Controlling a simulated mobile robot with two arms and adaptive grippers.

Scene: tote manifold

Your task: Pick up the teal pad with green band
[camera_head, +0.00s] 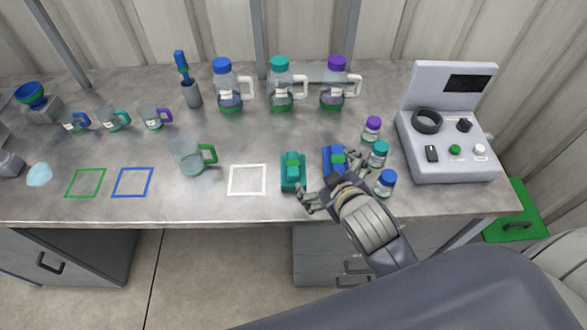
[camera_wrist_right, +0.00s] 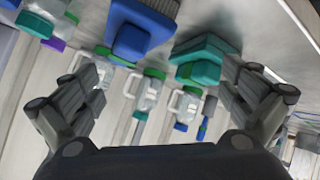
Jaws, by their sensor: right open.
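The teal pad (camera_head: 292,172) lies on the bench near its front edge, right of the white square outline. In the right wrist view the teal pad (camera_wrist_right: 205,55) shows a green stripe and sits toward the right finger. My right gripper (camera_head: 332,178) is open and empty, its fingers spread at the front of the bench. One finger is close to the teal pad's right side, the other near the blue pad (camera_head: 333,158); I cannot tell whether either touches. The blue pad (camera_wrist_right: 140,30) also shows in the wrist view. My left gripper is not in view.
Several capped bottles (camera_head: 378,154) stand just right of the gripper, before a grey device (camera_head: 450,140). Bottles with handles (camera_head: 281,90) stand at the back. A green-handled mug (camera_head: 192,158) and small cups are on the left. The white square (camera_head: 247,180) is empty.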

